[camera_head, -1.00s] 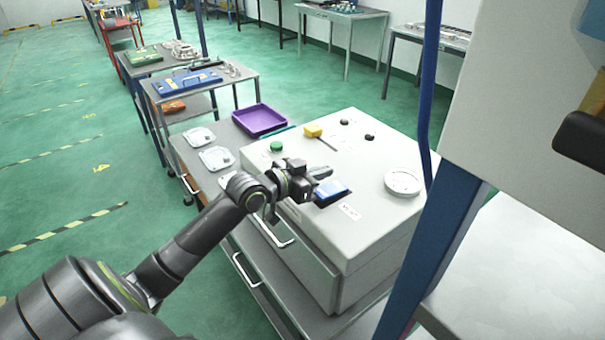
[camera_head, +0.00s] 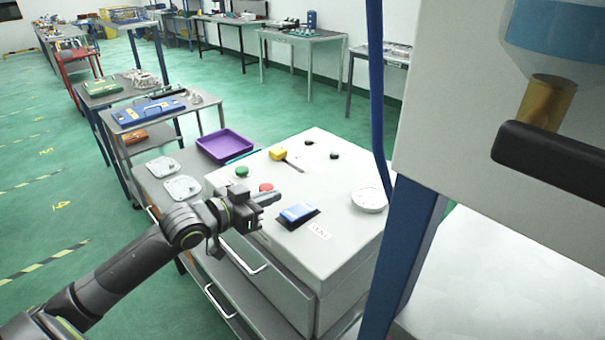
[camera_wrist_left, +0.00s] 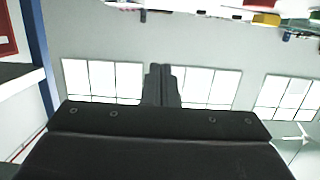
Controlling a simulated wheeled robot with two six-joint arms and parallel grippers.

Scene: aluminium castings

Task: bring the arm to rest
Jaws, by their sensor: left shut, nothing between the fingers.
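My left gripper (camera_head: 266,199) shows in the head view, in front of the near left part of the control box's top. It is shut and empty, with its fingers pointing right. In the left wrist view its two fingers (camera_wrist_left: 161,86) are together against a grey background with bright window panes. My left arm (camera_head: 128,268) comes in from the lower left. My right gripper is not in view.
The light grey box (camera_head: 340,225) carries a green button (camera_head: 242,171), a red button (camera_head: 266,187), a yellow part (camera_head: 277,153), a blue switch (camera_head: 298,213) and a round white dial (camera_head: 369,199). A purple tray (camera_head: 224,145) lies behind. A blue post (camera_head: 402,262) stands at right.

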